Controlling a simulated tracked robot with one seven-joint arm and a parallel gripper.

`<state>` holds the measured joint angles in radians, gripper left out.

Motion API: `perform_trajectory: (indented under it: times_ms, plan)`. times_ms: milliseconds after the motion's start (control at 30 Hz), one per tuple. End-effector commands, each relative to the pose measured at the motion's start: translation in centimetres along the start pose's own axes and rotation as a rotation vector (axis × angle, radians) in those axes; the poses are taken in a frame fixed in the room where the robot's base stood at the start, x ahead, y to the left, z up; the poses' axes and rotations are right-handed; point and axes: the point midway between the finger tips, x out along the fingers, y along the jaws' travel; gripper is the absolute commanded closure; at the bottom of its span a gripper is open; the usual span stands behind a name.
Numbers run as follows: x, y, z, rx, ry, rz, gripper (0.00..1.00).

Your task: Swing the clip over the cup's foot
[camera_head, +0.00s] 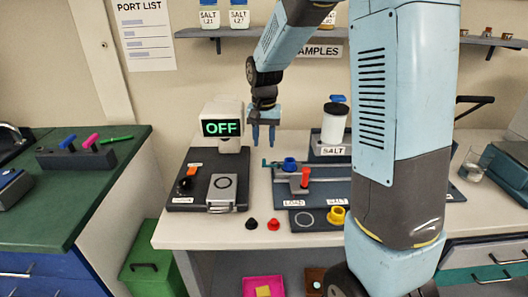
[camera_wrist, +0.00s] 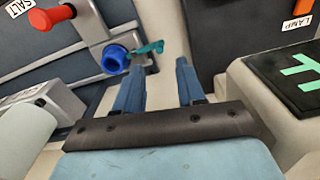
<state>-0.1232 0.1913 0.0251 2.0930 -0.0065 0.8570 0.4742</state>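In the head view the clip (camera_head: 268,163) is a thin teal piece left of the cup. My gripper (camera_head: 263,140) points down above the bench, left of the cup and behind it. Its two blue fingers (camera_wrist: 158,66) are apart with nothing between them.
A red-knobbed lever (camera_head: 304,178) stands beside the cup. A lamp box reading OFF (camera_head: 223,128) is left of my gripper. A white salt jar (camera_head: 334,123) stands at right.

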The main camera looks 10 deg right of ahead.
Motion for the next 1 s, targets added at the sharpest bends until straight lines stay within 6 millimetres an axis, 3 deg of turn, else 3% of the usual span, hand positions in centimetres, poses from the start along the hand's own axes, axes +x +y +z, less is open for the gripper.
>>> perform_trajectory:
  times_ms: [200,400,1000]
  plan:
    - [-4.1,0.0,-0.1,0.000,0.003,-0.001,0.61]
    - [-6.1,0.0,-0.1,0.000,0.000,0.000,0.61]
    - [-7.6,0.7,0.8,-0.011,0.018,-0.008,0.61]
